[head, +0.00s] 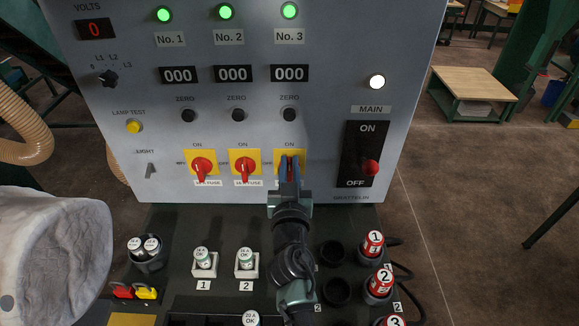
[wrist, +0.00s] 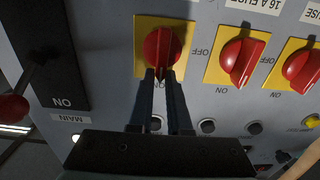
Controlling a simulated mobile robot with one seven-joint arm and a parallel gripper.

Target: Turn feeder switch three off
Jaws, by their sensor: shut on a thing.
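Feeder switch three is a red rotary knob (wrist: 162,45) on a yellow plate (head: 299,157), below the No. 3 lamp and counter. My gripper (head: 290,175) reaches up to it from below and mostly covers it in the head view. In the wrist view, which is upside down, the two dark fingers of my gripper (wrist: 165,78) are shut on the knob's handle, one on each side. The handle lies toward the ON label. The green No. 3 lamp (head: 289,11) is lit.
Feeder switches one (head: 202,166) and two (head: 243,167) sit close to the left. The MAIN lever's red knob (head: 370,167) stands out to the right. Fuses (head: 203,258) and red numbered plugs (head: 378,283) stand on the shelf below. A pale bag (head: 50,245) hangs at left.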

